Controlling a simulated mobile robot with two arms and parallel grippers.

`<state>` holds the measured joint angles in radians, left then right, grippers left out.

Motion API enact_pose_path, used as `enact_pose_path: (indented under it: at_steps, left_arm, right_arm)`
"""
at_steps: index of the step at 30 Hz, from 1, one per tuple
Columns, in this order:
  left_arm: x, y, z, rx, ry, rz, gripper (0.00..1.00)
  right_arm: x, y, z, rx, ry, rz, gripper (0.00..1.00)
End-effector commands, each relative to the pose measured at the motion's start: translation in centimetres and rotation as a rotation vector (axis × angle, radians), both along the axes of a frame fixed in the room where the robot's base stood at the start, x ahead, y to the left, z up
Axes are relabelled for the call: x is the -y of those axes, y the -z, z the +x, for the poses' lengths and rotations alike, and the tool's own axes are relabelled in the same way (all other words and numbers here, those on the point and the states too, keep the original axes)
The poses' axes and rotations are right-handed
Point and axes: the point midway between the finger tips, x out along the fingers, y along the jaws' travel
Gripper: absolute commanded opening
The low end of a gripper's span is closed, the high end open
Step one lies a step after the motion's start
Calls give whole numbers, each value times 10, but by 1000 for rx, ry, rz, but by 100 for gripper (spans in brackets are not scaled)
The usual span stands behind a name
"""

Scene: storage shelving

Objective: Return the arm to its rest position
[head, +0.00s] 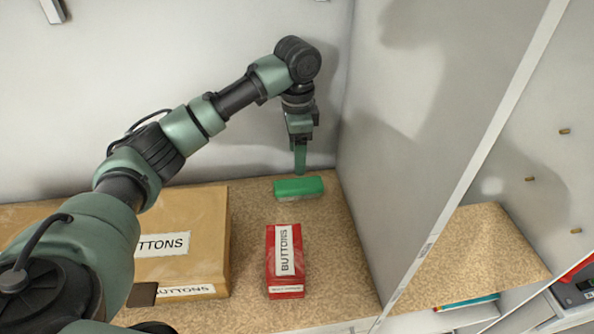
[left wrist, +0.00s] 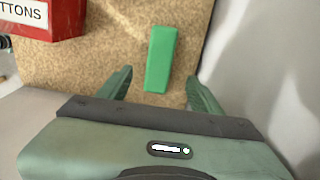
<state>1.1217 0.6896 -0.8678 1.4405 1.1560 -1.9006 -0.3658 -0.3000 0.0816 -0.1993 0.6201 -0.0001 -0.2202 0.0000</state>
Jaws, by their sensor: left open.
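My left arm reaches in from the left in the head view, over the boxes and into the back of a shelf compartment. Its gripper (head: 300,170) points down just above a green block (head: 298,188) on the cork-coloured shelf. In the left wrist view the two fingers (left wrist: 158,88) are apart, with the green block (left wrist: 161,58) lying between and beyond them. Nothing is held. Whether the fingertips touch the block cannot be told. My right gripper is in neither view.
A red box labelled BUTTONS (head: 285,262) stands in front of the green block. A larger cardboard BUTTONS box (head: 210,235) is to its left. A white divider panel (head: 410,130) closes the right side. The shelf (head: 340,250) is bare between the red box and the panel.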

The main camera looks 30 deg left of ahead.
Motion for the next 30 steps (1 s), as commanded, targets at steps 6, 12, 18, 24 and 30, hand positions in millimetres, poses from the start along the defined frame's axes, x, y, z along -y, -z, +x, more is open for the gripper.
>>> enact_pose_path:
  at_steps: [6,12,18,24,30]
  left_arm:
    - [0,-12,0,0,0,0,65]
    - [0,-12,0,0,0,0,65]
    - [0,-12,0,-1,0,-1,65]
    - [0,-30,0,0,0,0,65]
    - [0,-67,0,0,0,0,65]
  right_arm:
    - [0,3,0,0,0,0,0]
    - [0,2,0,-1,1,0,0]
    - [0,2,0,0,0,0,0]
    - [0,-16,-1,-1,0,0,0]
    - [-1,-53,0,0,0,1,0]
